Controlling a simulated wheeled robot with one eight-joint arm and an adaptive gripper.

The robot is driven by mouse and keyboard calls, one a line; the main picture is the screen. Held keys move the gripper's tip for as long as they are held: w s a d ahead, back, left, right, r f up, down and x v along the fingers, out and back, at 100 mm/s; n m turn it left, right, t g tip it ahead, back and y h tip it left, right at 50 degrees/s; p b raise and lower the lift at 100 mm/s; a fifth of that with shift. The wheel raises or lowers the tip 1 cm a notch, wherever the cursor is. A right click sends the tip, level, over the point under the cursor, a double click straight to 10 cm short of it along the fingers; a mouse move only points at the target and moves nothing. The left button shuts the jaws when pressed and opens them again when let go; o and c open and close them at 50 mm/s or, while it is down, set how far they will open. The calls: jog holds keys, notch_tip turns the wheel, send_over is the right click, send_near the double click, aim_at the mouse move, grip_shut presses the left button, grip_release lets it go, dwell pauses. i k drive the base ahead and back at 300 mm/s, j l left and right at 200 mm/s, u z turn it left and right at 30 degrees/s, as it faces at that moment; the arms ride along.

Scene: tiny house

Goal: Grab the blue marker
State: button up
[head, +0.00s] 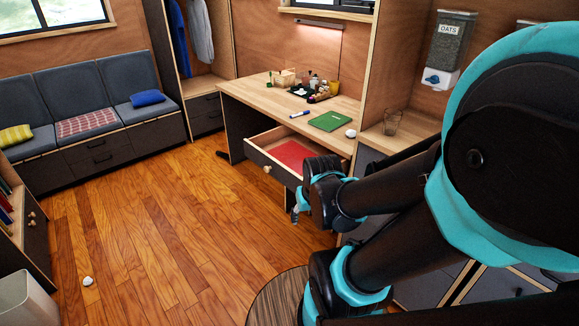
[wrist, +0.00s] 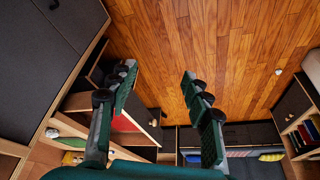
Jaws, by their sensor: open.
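The blue marker (head: 299,114) is a small white-and-blue stick lying on the wooden desk (head: 262,98), left of a green notebook (head: 330,121). I cannot make it out in the wrist view. My gripper (wrist: 158,75) is open and empty, with the floor showing between its fingers. In the head view my gripper (head: 296,214) hangs in front of the desk, lower than the desk top and nearer to me than the marker. My arm hides part of the desk's right front.
An open drawer (head: 262,153) with a red item (head: 297,155) juts out under the desk top, close to my gripper. A white ball (head: 351,133), a glass (head: 392,122) and a dark tray (head: 309,91) stand nearby. The floor to the left is mostly clear.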

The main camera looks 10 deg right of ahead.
aim_at(303, 113)
jog(key=i+j+u, duration=0.4)
jog(key=i+u, duration=0.2)
jog(key=i, duration=0.2)
jog(key=i+u, duration=0.3)
jog(key=i, duration=0.55)
jog(key=i+j+z, duration=0.15)
jog(key=i, duration=0.45)
jog(key=i+j, duration=0.1)
jog(key=i, duration=0.45)
jog(key=i+z, duration=0.3)
jog(key=z, duration=0.15)
jog(key=i+j+z, duration=0.1)
jog(key=i+z, duration=0.2)
jog(key=z, duration=0.15)
jog(key=i+j+z, duration=0.25)
jog(key=z, duration=0.15)
jog(key=i+j+z, duration=0.3)
jog(key=z, duration=0.15)
